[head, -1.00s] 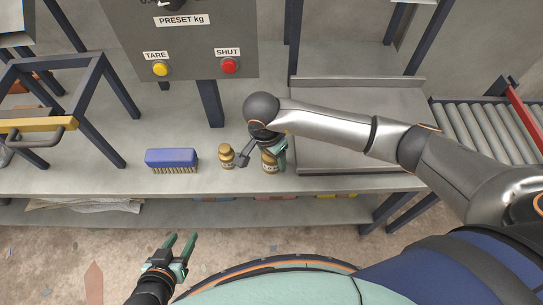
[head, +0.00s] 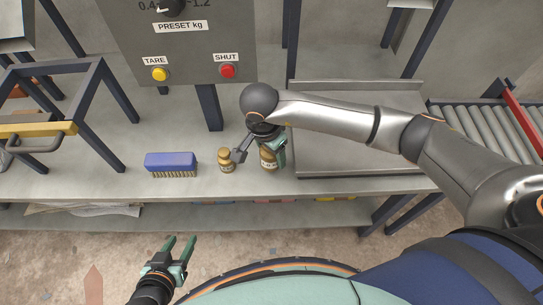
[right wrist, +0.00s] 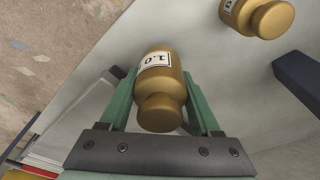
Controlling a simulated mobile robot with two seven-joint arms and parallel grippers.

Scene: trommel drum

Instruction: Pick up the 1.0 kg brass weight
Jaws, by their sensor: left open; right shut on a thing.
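The 1.0 kg brass weight (right wrist: 160,85), with a white label reading 1.0, sits between the green fingers of my right gripper (right wrist: 162,95) in the right wrist view. In the head view the weight (head: 268,160) shows below my right gripper (head: 272,148), partly covered by it, near the bench's front edge. The right gripper is shut on it. I cannot tell clearly how far it is above the bench. My left gripper (head: 180,240) is open and empty, low in front of the bench.
A smaller brass weight (head: 226,161) stands just left of the held one; it also shows in the right wrist view (right wrist: 258,16). A blue brush (head: 171,163) lies further left on the bench (head: 120,185). The control panel's post (head: 209,107) rises behind.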

